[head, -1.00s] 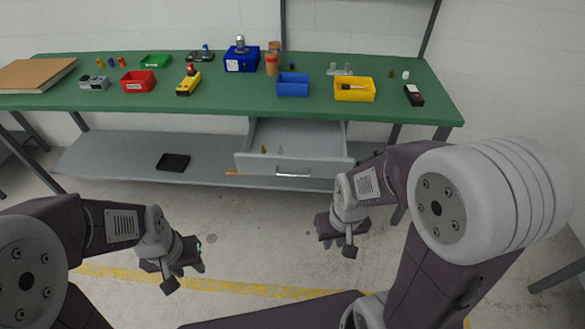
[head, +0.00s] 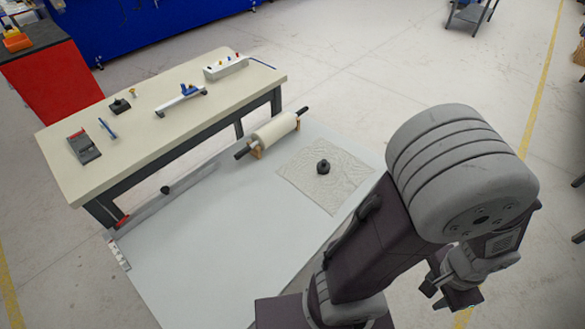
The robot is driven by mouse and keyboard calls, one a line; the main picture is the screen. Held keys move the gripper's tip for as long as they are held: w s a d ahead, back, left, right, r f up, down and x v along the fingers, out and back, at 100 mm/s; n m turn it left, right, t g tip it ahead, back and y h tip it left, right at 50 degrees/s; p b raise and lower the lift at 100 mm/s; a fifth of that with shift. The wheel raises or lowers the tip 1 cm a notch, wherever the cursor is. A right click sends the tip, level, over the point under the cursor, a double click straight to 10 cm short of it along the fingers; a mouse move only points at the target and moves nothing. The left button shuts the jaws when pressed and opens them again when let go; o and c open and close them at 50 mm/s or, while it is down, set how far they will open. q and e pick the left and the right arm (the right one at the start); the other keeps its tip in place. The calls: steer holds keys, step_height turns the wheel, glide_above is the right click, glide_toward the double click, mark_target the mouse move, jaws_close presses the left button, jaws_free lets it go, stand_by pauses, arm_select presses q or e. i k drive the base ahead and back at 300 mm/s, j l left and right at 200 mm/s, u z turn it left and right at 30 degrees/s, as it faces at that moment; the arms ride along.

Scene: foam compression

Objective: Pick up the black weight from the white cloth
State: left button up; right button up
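The black weight (head: 323,167) is a small dark knobbed piece. It sits on the white cloth (head: 338,191), a wrinkled off-white sheet lying flat on a pale surface right of the middle. My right gripper (head: 462,300) is at the lower right, well apart from the weight and to the right of the cloth. Its fingers are small and partly hidden by the wrist, so I cannot tell whether it is open. My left gripper is not in view.
A roll on a dark rod (head: 273,132) stands beside the cloth at its upper left. A long cream bench (head: 150,130) holds several small tools. The pale surface (head: 225,235) is largely clear left of the cloth. A red cabinet (head: 55,85) stands at the upper left.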

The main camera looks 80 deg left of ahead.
mark_target(323, 167)
steer(key=j+u, duration=0.1)
steer(key=u, duration=2.45)
steer(key=i+l+u, duration=0.1)
steer(key=u, duration=0.3)
steer(key=i+l+u, duration=0.15)
steer(key=u, duration=0.25)
steer(key=i+l+u, duration=0.1)
steer(key=l+u, duration=0.15)
steer(key=u, duration=0.15)
steer(key=i+l+u, duration=0.1)
steer(key=u, duration=0.3)
steer(key=k+l, duration=0.05)
steer(key=l, duration=0.05)
